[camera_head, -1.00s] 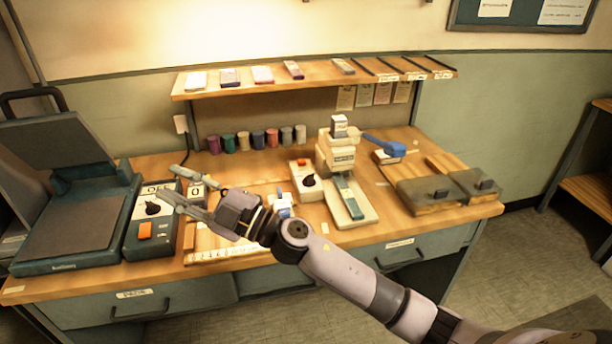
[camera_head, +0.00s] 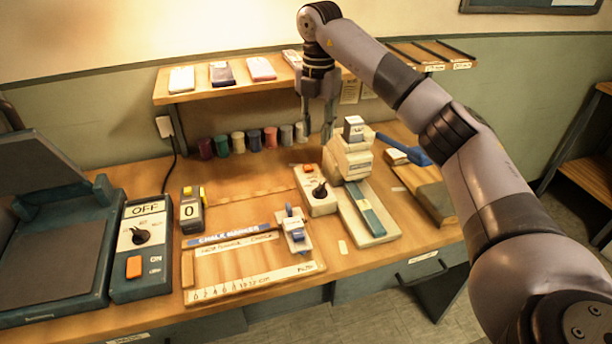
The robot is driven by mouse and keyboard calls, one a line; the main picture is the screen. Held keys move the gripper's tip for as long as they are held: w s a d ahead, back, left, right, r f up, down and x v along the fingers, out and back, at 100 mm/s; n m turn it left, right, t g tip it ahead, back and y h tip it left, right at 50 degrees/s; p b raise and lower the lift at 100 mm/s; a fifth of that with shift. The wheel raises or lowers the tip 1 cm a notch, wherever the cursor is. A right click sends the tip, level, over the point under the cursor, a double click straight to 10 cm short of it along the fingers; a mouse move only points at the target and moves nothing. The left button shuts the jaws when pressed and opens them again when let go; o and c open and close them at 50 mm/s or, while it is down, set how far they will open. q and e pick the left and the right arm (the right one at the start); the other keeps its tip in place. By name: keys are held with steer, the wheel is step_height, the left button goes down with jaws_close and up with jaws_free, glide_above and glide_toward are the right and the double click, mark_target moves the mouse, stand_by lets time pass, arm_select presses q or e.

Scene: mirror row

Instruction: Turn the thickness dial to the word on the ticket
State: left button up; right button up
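A small white box (camera_head: 312,204) has a black dial (camera_head: 319,190) and an orange button; it stands left of the cream press. A larger dark box (camera_head: 137,285) carries a black dial (camera_head: 141,237), the word OFF above it and an orange switch. I cannot tell which dial is the thickness dial. No ticket is readable; small papers (camera_head: 349,92) hang under the shelf, partly hidden by my arm. My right gripper (camera_head: 317,132) points down, fingers apart and empty, in front of the shelf and above the white box, touching no dial. My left gripper is not in view.
The cream press (camera_head: 348,160) with a blue handle stands right of the white box. A wooden ruler board (camera_head: 215,264) with a clamp lies in front. Several coloured jars (camera_head: 254,141) line the back under the shelf (camera_head: 195,92).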

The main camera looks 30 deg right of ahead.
glide_above(318, 190)
step_height(318, 190, down, 9)
steer(key=shift+w+r+p, duration=0.1)
steer(key=shift+p, duration=0.3)
step_height(318, 190, down, 5)
steer(key=shift+r, duration=0.1)
step_height(318, 190, down, 2)
steer(key=shift+f+p, duration=0.1)
steer(key=shift+p, duration=0.2)
steer(key=shift+f, duration=0.4)
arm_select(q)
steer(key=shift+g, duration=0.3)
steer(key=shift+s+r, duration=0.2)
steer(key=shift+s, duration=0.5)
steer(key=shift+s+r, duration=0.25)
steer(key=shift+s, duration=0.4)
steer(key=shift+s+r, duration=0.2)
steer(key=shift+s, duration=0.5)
arm_select(e)
jaws_close()
